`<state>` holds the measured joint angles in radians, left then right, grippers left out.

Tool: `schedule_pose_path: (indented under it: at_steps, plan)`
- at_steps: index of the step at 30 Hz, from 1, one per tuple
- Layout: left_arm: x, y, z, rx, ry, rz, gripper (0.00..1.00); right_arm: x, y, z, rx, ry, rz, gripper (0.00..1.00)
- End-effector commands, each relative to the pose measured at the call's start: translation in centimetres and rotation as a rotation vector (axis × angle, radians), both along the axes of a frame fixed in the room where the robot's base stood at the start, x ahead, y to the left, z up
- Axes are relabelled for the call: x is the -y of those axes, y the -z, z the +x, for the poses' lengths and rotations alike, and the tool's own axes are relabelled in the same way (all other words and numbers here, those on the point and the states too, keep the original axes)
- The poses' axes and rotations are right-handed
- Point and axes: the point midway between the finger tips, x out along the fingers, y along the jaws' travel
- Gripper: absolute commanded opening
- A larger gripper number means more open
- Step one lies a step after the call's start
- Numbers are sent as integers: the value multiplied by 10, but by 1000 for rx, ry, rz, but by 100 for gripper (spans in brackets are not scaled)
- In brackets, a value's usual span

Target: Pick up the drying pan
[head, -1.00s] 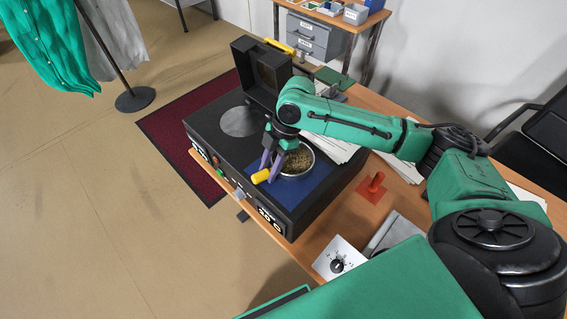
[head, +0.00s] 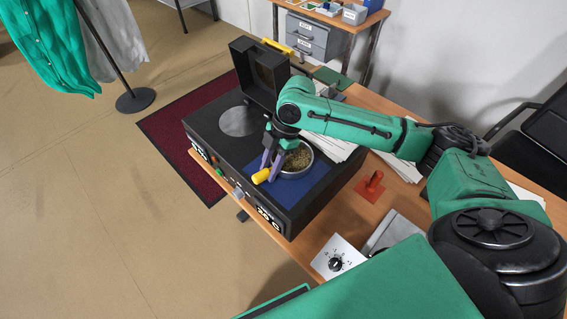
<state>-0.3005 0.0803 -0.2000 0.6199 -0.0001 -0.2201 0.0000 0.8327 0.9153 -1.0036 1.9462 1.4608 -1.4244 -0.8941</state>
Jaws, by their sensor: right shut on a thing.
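The drying pan (head: 297,160) is a small round metal pan with greenish-brown grains in it and a yellow handle (head: 261,176). It is over the blue pad (head: 318,183) on top of the black machine; I cannot tell whether it touches the pad. My right gripper (head: 268,168) comes down from above with its purple fingers shut on the pan near the handle. Part of the handle is hidden behind the fingers. My left gripper is not in view.
The black machine (head: 216,155) has a round grey plate (head: 240,121) and a raised black lid box (head: 258,75). A red stamp-like object (head: 371,187) and a dial panel (head: 337,258) are on the wooden table. Papers (head: 340,148) lie behind the pan.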

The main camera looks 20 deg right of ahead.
Motion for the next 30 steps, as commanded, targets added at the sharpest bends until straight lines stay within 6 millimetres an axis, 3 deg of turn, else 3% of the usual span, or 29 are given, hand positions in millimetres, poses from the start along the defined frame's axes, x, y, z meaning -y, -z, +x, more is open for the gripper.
schedule_pose_path:
  at_steps: [23, 26, 30]
  plan:
    - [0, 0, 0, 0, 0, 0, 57, 0, -4, 1, 3, 0, 1, 0]
    - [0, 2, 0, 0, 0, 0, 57, 0, -13, 2, 5, 1, 1, 0]
    - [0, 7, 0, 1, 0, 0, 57, 0, -42, 2, 7, 0, 2, 0]
